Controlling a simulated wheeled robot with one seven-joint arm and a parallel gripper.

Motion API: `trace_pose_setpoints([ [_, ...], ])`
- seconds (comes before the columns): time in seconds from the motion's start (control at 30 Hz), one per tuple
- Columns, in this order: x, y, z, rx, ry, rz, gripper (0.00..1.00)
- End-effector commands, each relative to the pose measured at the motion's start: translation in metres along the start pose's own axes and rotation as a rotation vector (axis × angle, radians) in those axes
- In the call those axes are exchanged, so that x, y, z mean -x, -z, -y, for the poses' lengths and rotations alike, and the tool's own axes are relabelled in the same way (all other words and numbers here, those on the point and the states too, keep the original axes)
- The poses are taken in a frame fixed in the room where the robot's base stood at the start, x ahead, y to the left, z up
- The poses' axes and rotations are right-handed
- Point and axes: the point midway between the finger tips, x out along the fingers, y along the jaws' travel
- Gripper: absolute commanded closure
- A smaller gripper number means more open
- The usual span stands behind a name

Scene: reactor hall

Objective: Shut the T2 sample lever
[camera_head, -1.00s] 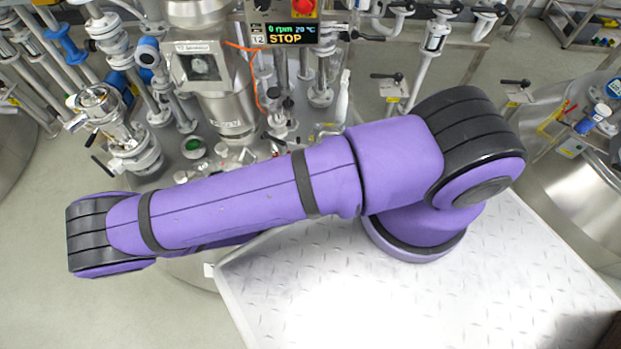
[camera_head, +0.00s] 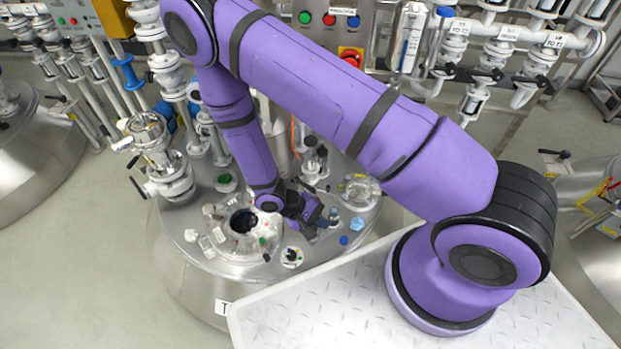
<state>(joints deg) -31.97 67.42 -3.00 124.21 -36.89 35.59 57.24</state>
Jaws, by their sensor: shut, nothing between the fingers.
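The steel vessel lid (camera_head: 196,262) lies ahead of my white deck, with a partly hidden label beginning with "T" on its side. My gripper (camera_head: 314,226) is low over the right part of this lid, shut and empty. Small fittings stand close around it, including a small grey-blue one (camera_head: 334,217) just to its right. Black-handled fittings (camera_head: 312,160) stand behind the gripper. I cannot tell which part is the T2 sample lever, nor whether the fingers touch anything; my arm hides part of the lid.
An open round port (camera_head: 244,221) is left of my gripper. A round gauge-like fitting (camera_head: 292,256) and blue pieces (camera_head: 357,224) lie near the front edge. A valve stack (camera_head: 160,160) rises at the left. A panel (camera_head: 340,30) with buttons stands behind my arm.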

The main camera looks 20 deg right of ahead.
Motion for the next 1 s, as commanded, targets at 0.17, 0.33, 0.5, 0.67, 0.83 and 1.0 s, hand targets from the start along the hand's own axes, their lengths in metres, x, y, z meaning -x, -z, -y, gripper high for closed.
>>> trace_pose_setpoints([
  [0.17,0.032,0.022,-0.024,0.015,0.263,-0.088,1.0],
  [0.33,0.064,0.042,-0.058,0.018,0.464,-0.225,1.0],
  [0.5,0.095,0.058,-0.105,0.004,0.608,-0.397,1.0],
  [0.67,0.115,0.065,-0.143,-0.013,0.676,-0.536,1.0],
  [0.83,0.124,0.068,-0.164,-0.022,0.699,-0.611,1.0],
  [1.0,0.121,0.072,-0.16,-0.019,0.702,-0.62,1.0],
])
